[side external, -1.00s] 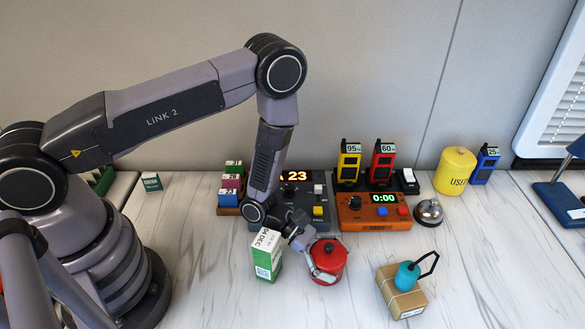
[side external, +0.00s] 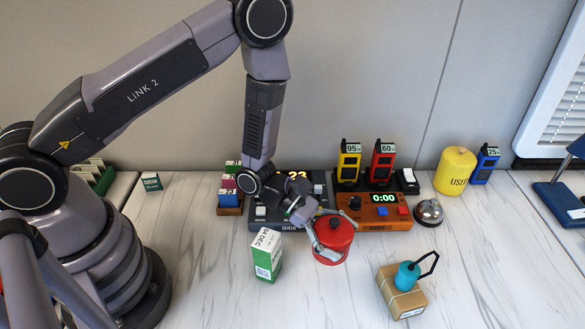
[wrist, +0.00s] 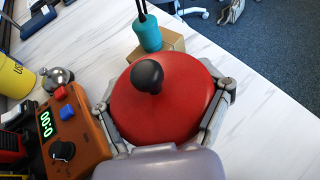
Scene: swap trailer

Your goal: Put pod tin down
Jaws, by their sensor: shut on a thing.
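The pod tin is a red round tin with a black knob on its lid. It shows in the side view (side external: 334,238) and fills the middle of the wrist view (wrist: 168,108). My gripper (side external: 328,250) is shut on it, with one finger on each side of the tin's body in the wrist view (wrist: 166,118). The tin is upright or nearly so and seems to hang a little above the marble counter (side external: 330,300). Its underside and any gap below are hard to see.
A green and white carton (side external: 267,256) stands left of the tin. The orange timer box (side external: 374,212) and grey queue box (side external: 262,222) are behind it. A cardboard box (side external: 402,298) with a teal item (side external: 407,275) is at front right. Counter between carton and cardboard box is clear.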

